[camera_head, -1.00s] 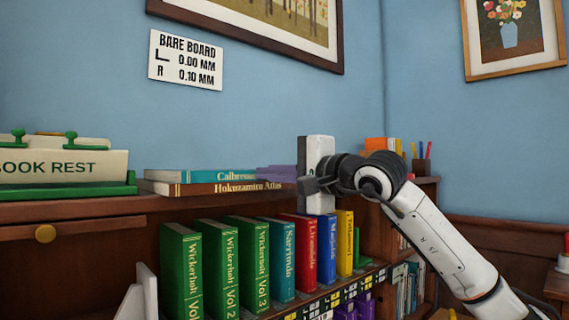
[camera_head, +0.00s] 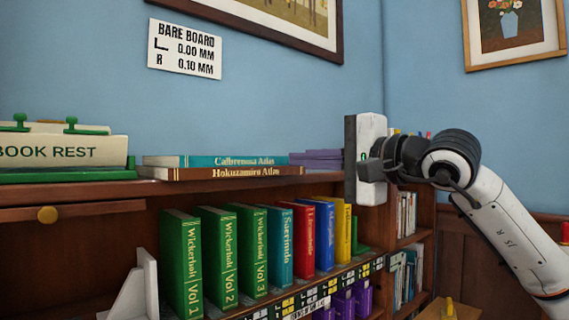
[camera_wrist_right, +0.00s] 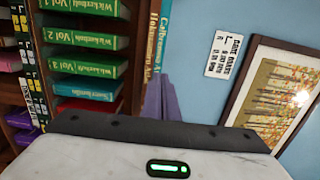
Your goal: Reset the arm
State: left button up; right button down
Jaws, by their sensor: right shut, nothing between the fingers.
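My right gripper (camera_head: 351,158) is in front of the bookcase's right part, at the height of the top shelf. Its white body is turned with the dark finger edge to the left, and the jaws are shut with nothing held. In the right wrist view the dark finger edge (camera_wrist_right: 160,128) spans the bottom above the white housing. The gripper is apart from the books. My right arm comes in from the lower right. My left gripper is not in view.
The Calbrenosa Atlas (camera_head: 235,161) and Hokuzamiru Atlas (camera_head: 235,173) lie stacked on the top shelf, with purple books (camera_head: 315,160) behind. Green Wickerholt volumes (camera_head: 217,255) and other coloured books stand below. A book rest (camera_head: 65,152) is at left, a white wedge-shaped piece (camera_head: 138,292) lower left.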

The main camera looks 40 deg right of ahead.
jog(key=s+a+f+m+g+y, duration=0.1)
jog(key=a+f+m+g+y, duration=0.3)
jog(key=a+f+y, duration=0.6)
jog(key=s+a+f+m+g+y, duration=0.1)
jog(key=a+f+m+y, duration=0.55)
jog(key=a, duration=0.65)
jog(key=d+f+m+t+h, duration=0.25)
jog(key=f+m+h, duration=0.45)
jog(key=f+m, duration=0.8)
jog(key=d+f+m+t+h, duration=0.25)
jog(key=f+m+h, duration=0.55)
jog(key=f+m, duration=0.6)
jog(key=s+a+f+m+g+h, duration=0.1)
jog(key=s+a+f+m+g, duration=0.1)
jog(key=s+f+m+g, duration=0.5)
jog(key=s+a+f+m+g, duration=0.2)
jog(key=s+a+f+m, duration=0.2)
jog(key=s+f+m, duration=0.55)
pick_arm(q)
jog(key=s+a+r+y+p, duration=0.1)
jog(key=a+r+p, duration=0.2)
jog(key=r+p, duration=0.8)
jog(key=p, duration=0.8)
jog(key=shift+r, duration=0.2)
pick_arm(e)
jog(key=s+d+r+n, duration=0.2)
jog(key=s+r, duration=0.1)
jog(key=r, duration=0.3)
jog(key=shift+s+d+r+h, duration=0.35)
jog(key=shift+s+d+r, duration=0.05)
